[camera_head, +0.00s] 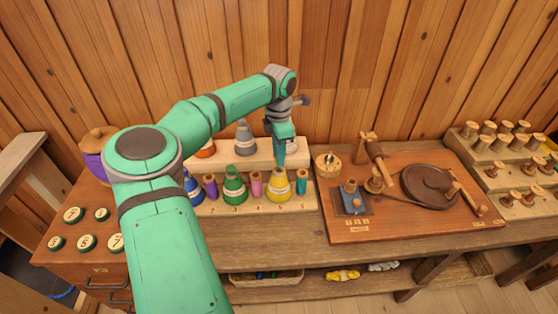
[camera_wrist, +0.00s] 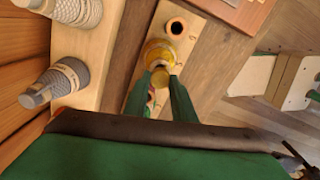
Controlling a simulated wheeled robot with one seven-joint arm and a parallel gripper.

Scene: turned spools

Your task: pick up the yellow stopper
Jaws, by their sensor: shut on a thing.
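The yellow stopper (camera_head: 279,189) is cone-shaped with a pale band and stands in the front row of the wooden rack (camera_head: 250,206). In the wrist view the yellow stopper (camera_wrist: 158,50) shows between my fingertips. My gripper (camera_head: 281,164) comes down from above and is shut on the stopper's top; it also shows in the wrist view (camera_wrist: 168,84). The fingers hide part of the stopper's upper end. I cannot tell whether its base is clear of the rack.
A grey cone (camera_head: 244,142) stands on the raised back step. A brown board with a turntable (camera_head: 430,186) lies to the right.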

